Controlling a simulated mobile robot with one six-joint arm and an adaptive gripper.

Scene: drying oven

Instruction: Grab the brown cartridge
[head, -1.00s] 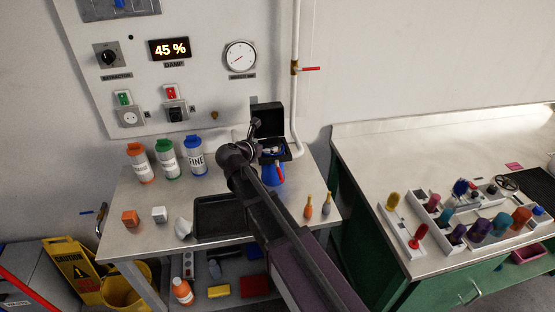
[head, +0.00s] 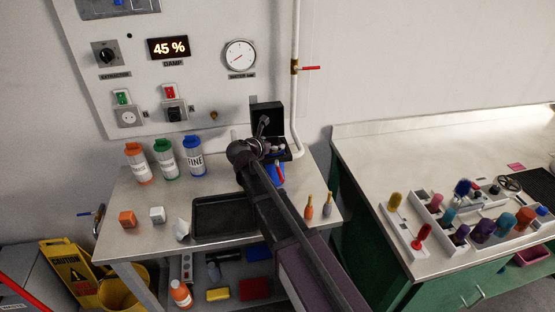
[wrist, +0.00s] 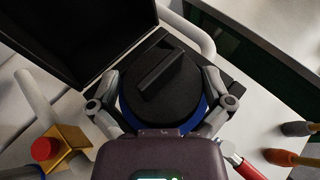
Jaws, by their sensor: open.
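I cannot make out a cartridge that is clearly brown in either view. In the wrist view, my gripper (wrist: 161,82) is open, with its fingers on either side of a round black cap (wrist: 163,92) with a raised bar across it. A blue rim shows under the cap. I cannot tell whether the fingers touch it. In the head view, the arm partly hides a blue container (head: 277,172) with a red part, below an open black box (head: 266,117) at the back of the table. My gripper (head: 267,141) is in front of this box.
A black tray (head: 200,234) lies on the metal table. Orange, green and blue labelled bottles (head: 166,158) stand at the back left. A white pipe (head: 296,110) runs down the wall behind. The right counter holds racks of coloured items.

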